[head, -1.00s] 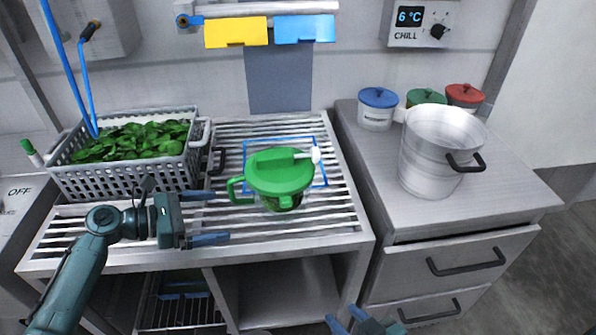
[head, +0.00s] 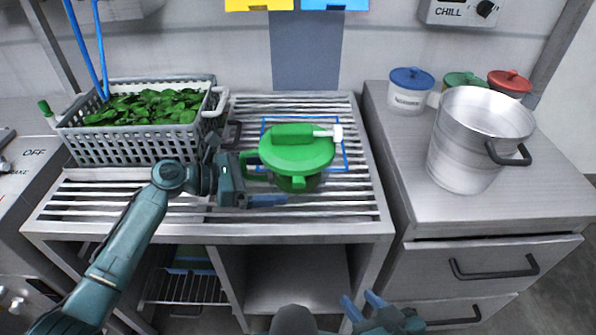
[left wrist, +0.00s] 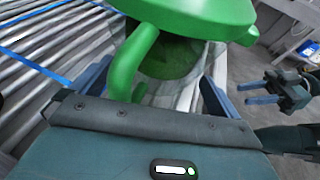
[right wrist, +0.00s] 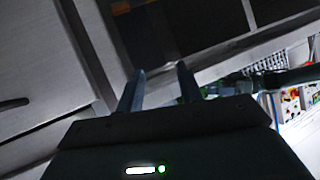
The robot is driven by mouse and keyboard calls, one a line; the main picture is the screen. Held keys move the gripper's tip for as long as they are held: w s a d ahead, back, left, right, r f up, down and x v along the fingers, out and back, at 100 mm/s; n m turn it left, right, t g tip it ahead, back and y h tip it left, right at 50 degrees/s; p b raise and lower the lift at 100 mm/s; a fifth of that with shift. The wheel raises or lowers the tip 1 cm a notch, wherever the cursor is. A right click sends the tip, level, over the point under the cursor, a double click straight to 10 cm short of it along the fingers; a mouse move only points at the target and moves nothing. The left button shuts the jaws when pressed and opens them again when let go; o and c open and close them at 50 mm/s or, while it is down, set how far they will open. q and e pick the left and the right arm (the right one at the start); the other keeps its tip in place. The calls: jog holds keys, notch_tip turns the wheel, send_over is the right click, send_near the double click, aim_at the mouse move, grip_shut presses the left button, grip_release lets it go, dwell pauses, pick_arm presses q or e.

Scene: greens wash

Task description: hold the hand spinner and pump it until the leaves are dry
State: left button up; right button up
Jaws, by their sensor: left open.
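The hand spinner (head: 297,152) has a green lid with a pump lever and a white-tipped end on top, a green side handle and a clear bowl with green leaves inside. It stands upright on the slatted rack inside a blue outline. My left gripper (head: 266,185) is open at the spinner's left side. In the left wrist view the spinner's green handle (left wrist: 128,68) lies between the open fingers; I see no grip on it. My right gripper (head: 362,303) is open and empty, low in front of the counter; its fingers (right wrist: 158,85) are apart.
A grey basket (head: 135,147) of leaves stands on the rack at left. A metal pot (head: 470,150) and several lidded jars stand on the right counter (head: 420,205). Blue hoses hang at the upper left. The rack's front strip is clear.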

pick_arm(q)
jog(key=shift+w+d, duration=0.15)
jog(key=shift+d, duration=0.5)
jog(key=shift+x, duration=0.9)
jog(key=shift+f, duration=0.15)
pick_arm(e)
jog(key=shift+d+r, duration=0.15)
jog(key=shift+r, duration=0.05)
jog(key=shift+s, duration=0.1)
